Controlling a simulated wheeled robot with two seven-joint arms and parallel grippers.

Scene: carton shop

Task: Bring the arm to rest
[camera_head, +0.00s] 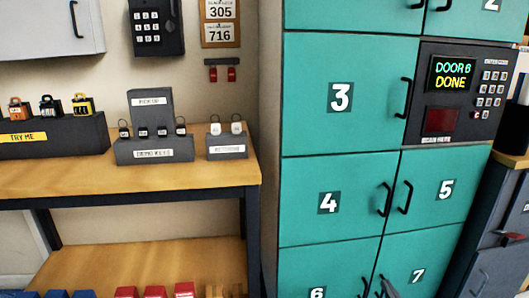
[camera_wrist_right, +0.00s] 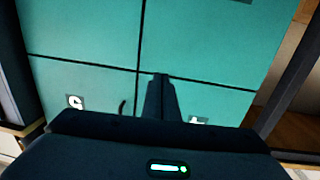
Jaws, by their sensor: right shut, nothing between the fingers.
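My right gripper (camera_head: 387,288) shows only as a dark tip at the bottom edge of the head view, in front of the lower locker doors by door 7 (camera_head: 450,265). In the right wrist view the right gripper (camera_wrist_right: 160,82) has its fingers together with nothing between them, pointing at the teal doors. I cannot tell whether it touches them. Door 6 (camera_head: 335,272) is cut off by the bottom edge and looks flush with its neighbours. My left gripper is not in view.
The locker panel (camera_head: 462,95) reads "DOOR 6 DONE". Doors 3 (camera_head: 315,70), 4 (camera_head: 305,220) and 5 (camera_head: 470,165) look shut, with protruding black handles. A wooden bench (camera_head: 205,178) with padlock stands is at left. Dark drawers (camera_head: 500,255) are at right.

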